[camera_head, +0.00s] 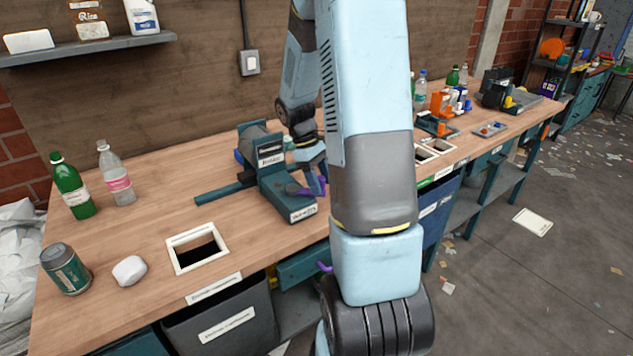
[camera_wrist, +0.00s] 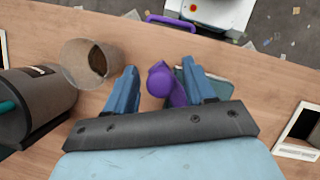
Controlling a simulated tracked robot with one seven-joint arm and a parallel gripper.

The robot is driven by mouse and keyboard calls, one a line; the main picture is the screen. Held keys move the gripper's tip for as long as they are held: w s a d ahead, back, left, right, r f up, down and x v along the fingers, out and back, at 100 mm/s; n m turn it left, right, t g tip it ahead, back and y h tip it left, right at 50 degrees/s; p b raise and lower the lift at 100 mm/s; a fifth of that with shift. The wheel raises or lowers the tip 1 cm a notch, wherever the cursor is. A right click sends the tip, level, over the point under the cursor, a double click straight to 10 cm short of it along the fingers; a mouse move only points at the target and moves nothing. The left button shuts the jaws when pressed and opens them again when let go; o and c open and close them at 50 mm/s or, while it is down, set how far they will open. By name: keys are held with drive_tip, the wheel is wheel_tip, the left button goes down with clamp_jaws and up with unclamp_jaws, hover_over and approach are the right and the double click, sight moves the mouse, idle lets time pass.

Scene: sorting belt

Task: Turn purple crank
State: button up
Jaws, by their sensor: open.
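The purple crank (camera_head: 302,191) belongs to a teal and grey machine (camera_head: 272,177) on the wooden workbench. In the wrist view the crank's purple knob (camera_wrist: 164,84) lies between the two blue fingers of my gripper (camera_wrist: 163,76). The fingers are open, with a visible gap to the knob's left and a smaller one to its right. I cannot tell whether either finger touches it. The machine's dark drum (camera_wrist: 38,105) shows at the left of the wrist view. My arm hides part of the machine in the head view.
A clear cup (camera_wrist: 88,64) with brown contents is beside the drum. A white-framed bench opening (camera_head: 197,248) is at front left. A green bottle (camera_head: 72,186), clear bottle (camera_head: 116,174), can (camera_head: 65,269) and white lump (camera_head: 129,270) stand left. A purple handle (camera_wrist: 185,22) sits past the bench edge.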

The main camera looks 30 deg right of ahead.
drive_tip(key=shift+c, duration=0.5)
clamp_jaws()
